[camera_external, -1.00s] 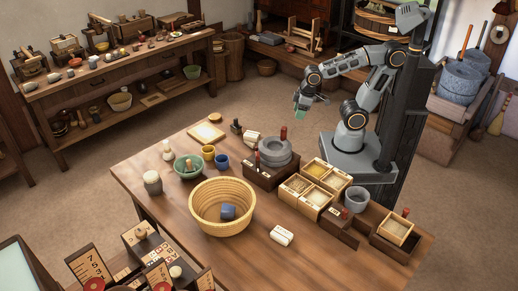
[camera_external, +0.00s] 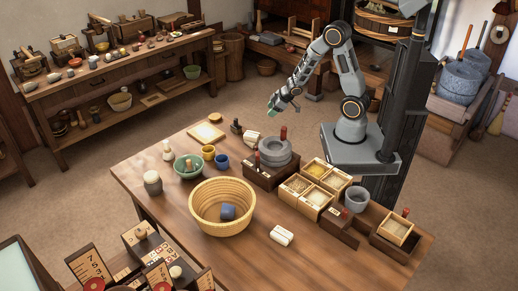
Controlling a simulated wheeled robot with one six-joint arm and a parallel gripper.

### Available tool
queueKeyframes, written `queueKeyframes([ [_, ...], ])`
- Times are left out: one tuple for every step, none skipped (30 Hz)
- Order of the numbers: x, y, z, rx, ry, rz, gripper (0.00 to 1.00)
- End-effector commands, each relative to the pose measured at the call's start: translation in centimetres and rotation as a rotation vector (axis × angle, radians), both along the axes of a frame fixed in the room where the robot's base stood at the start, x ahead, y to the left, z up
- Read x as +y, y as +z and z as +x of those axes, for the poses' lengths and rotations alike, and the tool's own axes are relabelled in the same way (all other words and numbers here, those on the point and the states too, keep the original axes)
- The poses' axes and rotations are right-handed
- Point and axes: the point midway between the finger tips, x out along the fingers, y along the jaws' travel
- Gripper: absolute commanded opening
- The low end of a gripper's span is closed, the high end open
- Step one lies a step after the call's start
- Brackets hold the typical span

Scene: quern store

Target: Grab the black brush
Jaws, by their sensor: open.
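A small black object (camera_external: 236,127), which looks like the black brush, stands at the far edge of the wooden table, between the pale board and a white block. It is too small to make out its bristles. My gripper (camera_external: 272,106), with greenish fingertips, is open and appears empty. It hangs in the air beyond the table's far edge, up and to the right of the black object and apart from it.
A grey stone quern (camera_external: 275,152) in a dark wooden base stands right of the black object, with a white block (camera_external: 252,137) between. A pale board (camera_external: 206,133) lies left. Blue and yellow cups, a green bowl (camera_external: 188,167) and a large basket (camera_external: 222,206) are nearer.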

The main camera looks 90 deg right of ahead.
Motion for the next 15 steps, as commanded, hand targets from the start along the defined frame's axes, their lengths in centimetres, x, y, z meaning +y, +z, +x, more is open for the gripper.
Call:
queueKeyframes([
  [0.5, -0.1, 0.9, -0.068, 0.054, 0.027, 0.53],
  [0.9, 0.1, 1.6, -0.115, 0.090, 0.044, 0.53],
  [1.7, 0.3, 2.4, -0.175, 0.140, 0.068, 0.53],
  [2.3, 0.7, 2.9, -0.219, 0.175, 0.088, 0.53],
  [3.0, 1.1, 3.5, -0.260, 0.211, 0.105, 0.53],
  [3.8, 1.8, 4.0, -0.312, 0.252, 0.131, 0.53],
  [4.4, 2.4, 4.4, -0.348, 0.282, 0.146, 0.53],
  [4.9, 2.9, 4.7, -0.380, 0.306, 0.161, 0.53],
  [5.5, 3.5, 4.9, -0.418, 0.333, 0.183, 0.53],
  [5.9, 4.0, 5.1, -0.441, 0.351, 0.196, 0.53],
  [6.2, 4.3, 5.2, -0.463, 0.364, 0.209, 0.53],
  [6.6, 4.7, 5.3, -0.486, 0.378, 0.225, 0.53],
  [6.8, 5.0, 5.4, -0.500, 0.385, 0.236, 0.53],
  [7.0, 5.1, 5.5, -0.511, 0.391, 0.245, 0.53],
  [7.2, 5.2, 5.8, -0.524, 0.394, 0.254, 0.53],
])
